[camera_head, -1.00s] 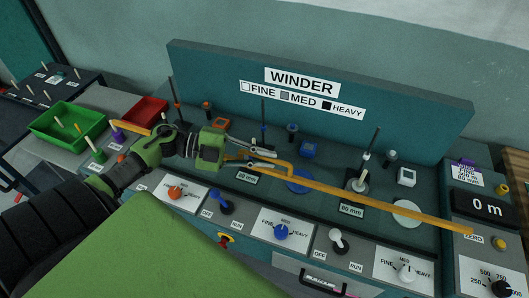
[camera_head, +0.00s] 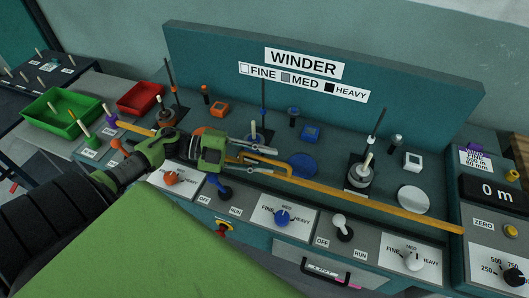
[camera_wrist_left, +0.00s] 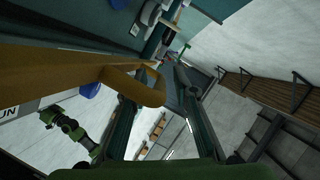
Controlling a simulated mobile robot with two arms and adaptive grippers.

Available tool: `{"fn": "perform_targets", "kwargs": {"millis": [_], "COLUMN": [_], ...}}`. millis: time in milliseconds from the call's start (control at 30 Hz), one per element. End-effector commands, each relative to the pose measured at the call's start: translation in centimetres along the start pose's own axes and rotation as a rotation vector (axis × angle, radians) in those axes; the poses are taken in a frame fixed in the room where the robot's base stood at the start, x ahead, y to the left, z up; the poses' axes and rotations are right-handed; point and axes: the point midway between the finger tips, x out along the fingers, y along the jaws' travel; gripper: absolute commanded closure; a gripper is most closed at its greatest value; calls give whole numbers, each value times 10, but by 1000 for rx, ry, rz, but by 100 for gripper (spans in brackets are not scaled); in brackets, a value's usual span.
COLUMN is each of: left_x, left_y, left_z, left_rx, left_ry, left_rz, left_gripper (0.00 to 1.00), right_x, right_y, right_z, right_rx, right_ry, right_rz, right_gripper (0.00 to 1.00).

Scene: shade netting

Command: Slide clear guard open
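The guard shows as a long yellow edge bar (camera_head: 405,212) running across the front of the winder; the clear part itself is hard to make out. A yellow loop handle (camera_head: 283,164) stands on the bar near its middle, and it shows large in the left wrist view (camera_wrist_left: 140,86). My left gripper (camera_head: 282,163) is at this handle, its two fingers spread apart. In the left wrist view the handle loop reaches toward the gap between the fingers (camera_wrist_left: 154,98); firm contact cannot be told. A green and black arm, likely my right, shows small there, its gripper unclear.
The winder's teal back panel (camera_head: 410,105) stands behind. Upright rods, a blue disc (camera_head: 302,165) and a white disc (camera_head: 413,199) lie behind the bar. Knobs and switches (camera_head: 343,228) line the front. Green (camera_head: 62,112) and red trays (camera_head: 140,97) are at left.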

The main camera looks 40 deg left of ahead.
Motion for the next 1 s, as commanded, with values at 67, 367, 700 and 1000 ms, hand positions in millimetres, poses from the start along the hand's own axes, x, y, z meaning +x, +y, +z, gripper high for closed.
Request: {"fn": "perform_targets", "kwargs": {"millis": [67, 367, 700, 1000], "left_x": [0, -18, -89, -119], "left_y": [0, 1, 1, 0], "left_z": [0, 0, 1, 0], "left_rx": [0, -3, -2, 0], "left_ry": [0, -2, -3, 0], "left_rz": [0, 2, 3, 0], "left_gripper": [74, 74, 74, 74], "right_x": [0, 0, 0, 0], "right_y": [0, -1, -1, -1], "right_z": [0, 1, 1, 1], "right_rx": [0, 0, 0, 0], "right_ry": [0, -2, -2, -2], "right_rz": [0, -1, -1, -1], "right_gripper": [60, 60, 60, 60]}}
